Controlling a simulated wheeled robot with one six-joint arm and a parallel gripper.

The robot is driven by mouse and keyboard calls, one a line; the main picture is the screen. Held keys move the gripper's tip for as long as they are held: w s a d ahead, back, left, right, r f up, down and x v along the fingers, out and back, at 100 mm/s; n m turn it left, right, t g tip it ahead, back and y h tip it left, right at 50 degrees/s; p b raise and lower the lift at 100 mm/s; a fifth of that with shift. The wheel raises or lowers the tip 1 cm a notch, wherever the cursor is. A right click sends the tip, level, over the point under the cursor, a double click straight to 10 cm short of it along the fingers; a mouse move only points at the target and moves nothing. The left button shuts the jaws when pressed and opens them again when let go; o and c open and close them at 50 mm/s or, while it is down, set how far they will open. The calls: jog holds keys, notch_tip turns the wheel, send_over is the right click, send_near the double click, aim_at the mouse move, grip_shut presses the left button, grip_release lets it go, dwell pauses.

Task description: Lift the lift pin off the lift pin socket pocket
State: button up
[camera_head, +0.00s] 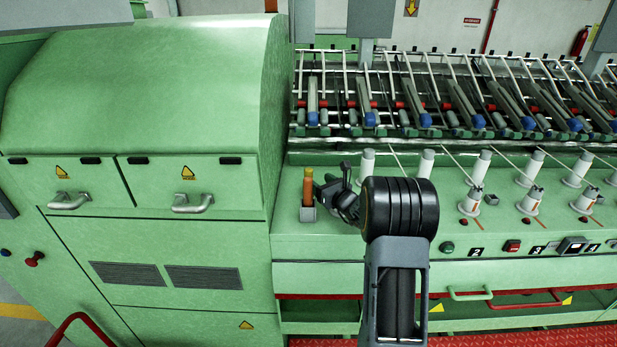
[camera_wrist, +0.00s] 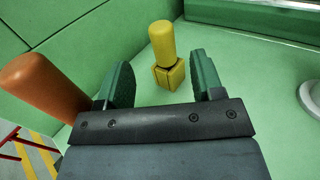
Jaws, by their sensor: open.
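In the wrist view a yellow pin (camera_wrist: 162,42) stands upright in a small yellow square socket (camera_wrist: 168,76) on the green deck. It shows ahead of my gripper (camera_wrist: 160,78), framed in the gap between two separated green fingers, with nothing held. A thicker orange pin (camera_wrist: 42,88) stands close at the left, outside the left finger; its base is hidden. In the head view an orange pin (camera_head: 308,187) stands in a pale grey socket (camera_head: 308,214), with my gripper (camera_head: 327,184) just to its right. No label shows which pin is the lift pin.
A tall green cabinet (camera_head: 140,120) rises left of the pins. White spindles (camera_head: 427,165) with threads stand along the deck to the right of my arm. Another white round base (camera_wrist: 310,96) shows at the right of the wrist view. Deck between is clear.

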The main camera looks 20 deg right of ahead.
aim_at(311, 175)
jog(key=shift+p+x, duration=1.55)
jog(key=shift+x, duration=1.35)
jog(key=shift+d+f, duration=0.1)
jog(key=shift+f, duration=0.05)
jog(key=shift+c, duration=0.2)
jog(key=c, duration=1)
